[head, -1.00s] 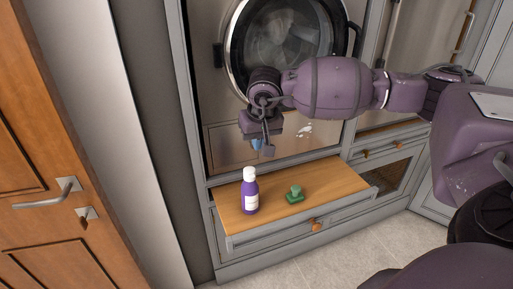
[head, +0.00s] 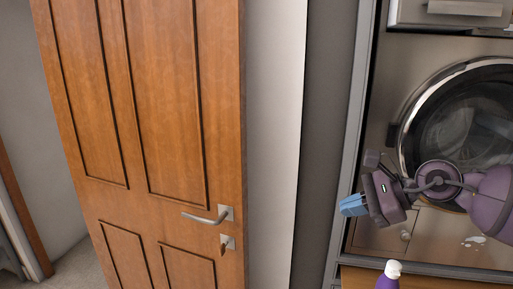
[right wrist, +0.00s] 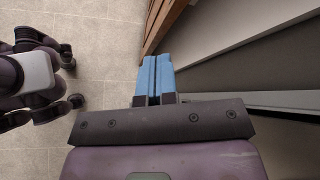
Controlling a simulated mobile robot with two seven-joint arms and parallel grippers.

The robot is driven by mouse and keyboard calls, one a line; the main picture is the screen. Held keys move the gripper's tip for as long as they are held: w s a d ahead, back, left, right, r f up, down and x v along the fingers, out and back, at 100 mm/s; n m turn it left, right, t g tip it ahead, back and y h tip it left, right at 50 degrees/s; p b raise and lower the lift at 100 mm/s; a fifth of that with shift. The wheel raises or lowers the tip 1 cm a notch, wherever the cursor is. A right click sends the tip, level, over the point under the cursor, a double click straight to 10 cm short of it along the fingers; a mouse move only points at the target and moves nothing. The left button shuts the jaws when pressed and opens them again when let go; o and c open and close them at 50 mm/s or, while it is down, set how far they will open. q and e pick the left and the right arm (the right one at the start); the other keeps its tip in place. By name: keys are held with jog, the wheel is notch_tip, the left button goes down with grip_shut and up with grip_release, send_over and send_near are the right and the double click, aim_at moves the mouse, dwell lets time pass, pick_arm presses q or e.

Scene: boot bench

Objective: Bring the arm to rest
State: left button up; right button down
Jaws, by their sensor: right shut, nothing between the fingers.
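My right gripper (head: 353,205) is shut and empty, held in the air in front of the washing machine. Its blue fingertips point left, toward the wooden door. In the right wrist view the blue fingers (right wrist: 155,76) lie side by side with nothing between them. My left gripper is not recognisable in any view.
A wooden door (head: 150,130) with a metal handle (head: 215,214) stands at the left. The washing machine (head: 470,120) is behind my right arm. A purple bottle with a white cap (head: 390,272) stands on the wooden bench (head: 355,279). Tiled floor (right wrist: 100,60) lies below.

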jog(key=a+r+m+t+y, duration=0.1)
jog(key=a+r+m+y, duration=0.1)
jog(key=a+m+y, duration=0.4)
jog(key=s+d+f+n+t+h, duration=0.1)
jog(key=d+f+n+t+h, duration=0.45)
jog(key=f+n, duration=0.8)
jog(key=s+d+f+n+t+h, duration=0.1)
jog(key=d+f+n+t+h, duration=0.45)
jog(key=n, duration=1.45)
jog(key=s+d+f+m+g+h, duration=0.1)
jog(key=s+f+m, duration=0.4)
jog(key=s+f, duration=0.6)
jog(key=s+d+f+m+g+h, duration=0.2)
jog(key=s+f+m+g+h, duration=0.2)
jog(key=s+f, duration=0.7)
jog(key=shift+s+d+f+m+h, duration=0.15)
jog(key=shift+s+f+m+h, duration=0.15)
jog(key=shift+s, duration=0.45)
jog(key=shift+r, duration=0.1)
